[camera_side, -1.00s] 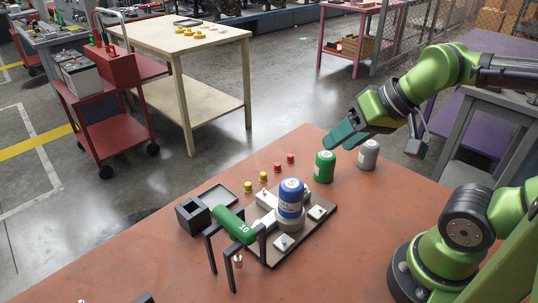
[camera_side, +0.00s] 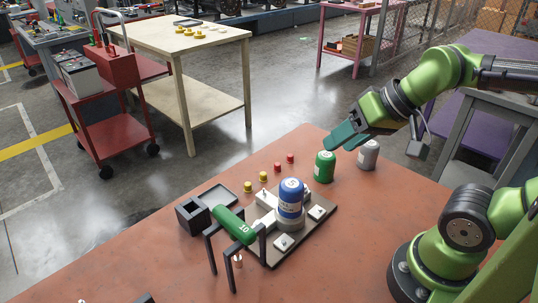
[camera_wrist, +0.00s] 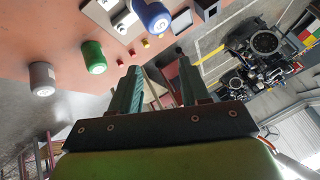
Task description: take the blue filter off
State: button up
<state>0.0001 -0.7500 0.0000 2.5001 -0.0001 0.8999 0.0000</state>
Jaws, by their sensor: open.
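The blue filter (camera_side: 291,198) stands upright on a pale round seat on the base plate (camera_side: 314,229), near the middle of the table. It also shows at the top of the wrist view (camera_wrist: 151,16). My gripper (camera_side: 345,137) is open and empty, raised above the table to the right of the blue filter and well apart from it. In the wrist view its two fingers (camera_wrist: 157,78) are spread with nothing between them.
A green filter (camera_side: 325,166) and a grey filter (camera_side: 368,154) stand right of the plate. A green cylinder marked 10 (camera_side: 233,224) lies tilted on a dark stand. Black boxes (camera_side: 192,215) and small yellow and red caps (camera_side: 263,176) lie nearby.

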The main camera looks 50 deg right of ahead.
aim_at(292, 184)
dwell(0.4)
